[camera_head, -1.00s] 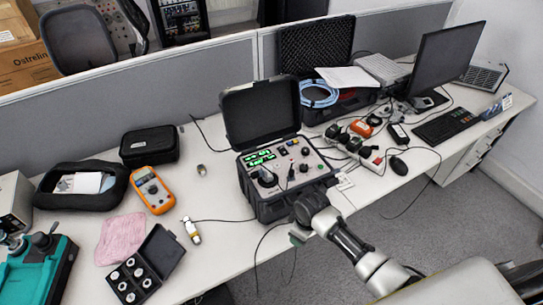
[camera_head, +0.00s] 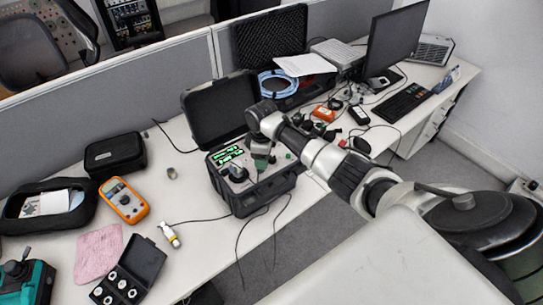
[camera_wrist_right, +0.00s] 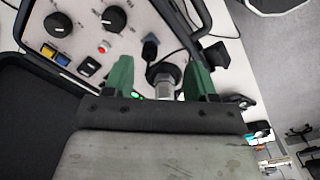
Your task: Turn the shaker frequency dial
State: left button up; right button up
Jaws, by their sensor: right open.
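The shaker controller is a black open case (camera_head: 254,197) on the desk, with green displays (camera_head: 228,154) and a large black dial (camera_head: 238,174) on its panel. In the right wrist view, two black dials (camera_wrist_right: 114,18) (camera_wrist_right: 58,25) show at upper left. I cannot tell which dial sets frequency. My right gripper (camera_head: 261,158) is over the panel's right part and hides some of it. Its green fingers (camera_wrist_right: 159,78) are apart. A dark round part with a silver shaft (camera_wrist_right: 165,80) shows between them; contact cannot be told. My left gripper is not in view.
The case's raised lid (camera_head: 218,108) stands behind the panel. An orange multimeter (camera_head: 124,201), a pink cloth (camera_head: 99,253) and a small black box (camera_head: 129,271) lie to the left. Power strips and cables lie to the right.

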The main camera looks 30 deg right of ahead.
notch_tip(320, 180, up, 4)
send_over(272, 158)
notch_tip(272, 158, down, 11)
jog(key=b, duration=1)
jog(key=shift+r, duration=0.1)
jog(key=c, duration=0.9)
